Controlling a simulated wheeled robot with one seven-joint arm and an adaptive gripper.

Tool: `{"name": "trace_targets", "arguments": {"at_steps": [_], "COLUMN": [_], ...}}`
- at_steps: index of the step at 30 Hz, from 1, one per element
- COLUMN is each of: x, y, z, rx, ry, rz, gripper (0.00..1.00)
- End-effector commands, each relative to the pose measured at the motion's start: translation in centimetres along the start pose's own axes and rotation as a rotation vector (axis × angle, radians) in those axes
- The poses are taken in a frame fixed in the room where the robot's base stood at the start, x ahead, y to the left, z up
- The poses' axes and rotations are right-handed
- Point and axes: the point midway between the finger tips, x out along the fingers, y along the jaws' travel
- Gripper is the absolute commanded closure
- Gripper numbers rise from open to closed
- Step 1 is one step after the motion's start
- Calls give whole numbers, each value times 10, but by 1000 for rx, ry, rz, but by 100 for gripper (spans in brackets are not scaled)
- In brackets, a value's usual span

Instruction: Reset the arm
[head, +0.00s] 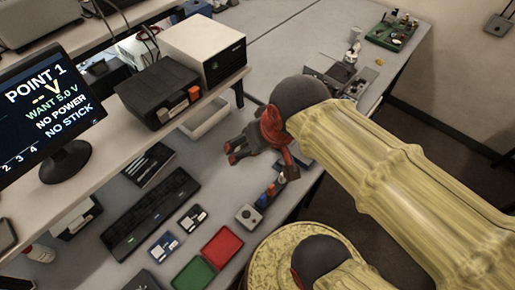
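My arm, clad in pale yellow, reaches in from the right side of the head view and bends at a dark grey joint. My gripper (232,153), dark grey with red parts, hangs over the workbench (215,183) near the middle of the view. It points left. Its two red-tipped fingers look apart, with nothing visible between them. I cannot tell its exact height above the bench.
A monitor (48,110) reads "POINT 1", "WANT 5.0 V", "NO POWER", "NO STICK". A shelf holds a black box (158,92) and a white box (204,52). A red tray (221,246), green tray (194,275) and small joystick box (249,215) lie on the bench below the gripper.

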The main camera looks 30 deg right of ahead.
Motion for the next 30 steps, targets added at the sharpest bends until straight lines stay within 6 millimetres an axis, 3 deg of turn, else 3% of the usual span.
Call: {"name": "trace_targets", "arguments": {"at_steps": [5,17,23,30], "x": [-15,-12,16,71], "y": [-8,-8,-8,-6], "z": [13,15,28,55], "rx": [-84,-88,-88,-87], "ry": [34,35,35,34], "rz": [-17,-17,-17,-17], "gripper": [14,14,14,14]}}
